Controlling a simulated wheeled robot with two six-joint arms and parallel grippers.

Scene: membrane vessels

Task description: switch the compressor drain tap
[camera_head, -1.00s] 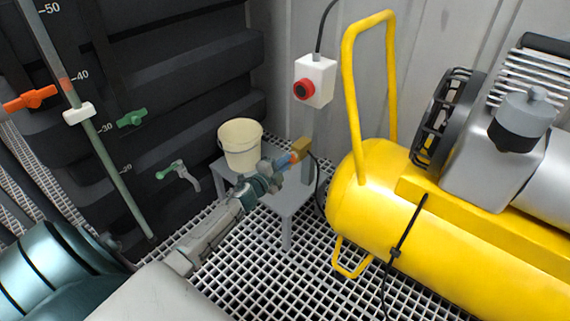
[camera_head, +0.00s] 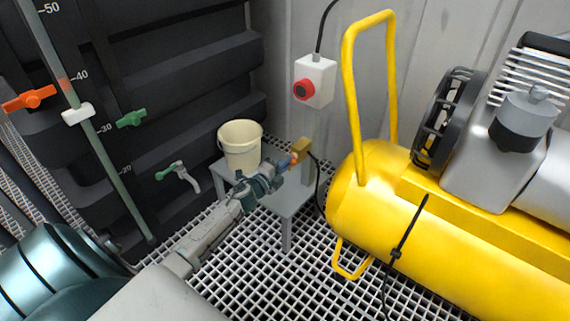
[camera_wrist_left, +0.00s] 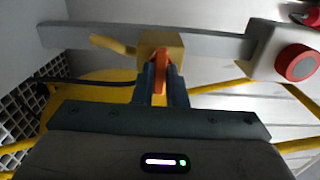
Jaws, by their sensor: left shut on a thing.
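The compressor drain tap has a brass body (camera_head: 302,146) on a grey post beside the yellow compressor (camera_head: 440,240). Its orange lever (camera_head: 294,157) sits at the tips of my left gripper (camera_head: 289,161). In the left wrist view the brass body (camera_wrist_left: 160,48) is just beyond the fingertips, and the orange lever (camera_wrist_left: 160,72) stands between the two fingers (camera_wrist_left: 160,80). My left gripper is shut on the lever. The fingers hide part of the lever. My right gripper is not in view.
A cream bucket (camera_head: 240,146) stands on a grey stool (camera_head: 282,205) behind my left arm. A white switch box with a red button (camera_head: 314,82) is above the tap. Orange (camera_head: 30,98) and green (camera_head: 131,118) valve handles are at left. The floor is grating.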

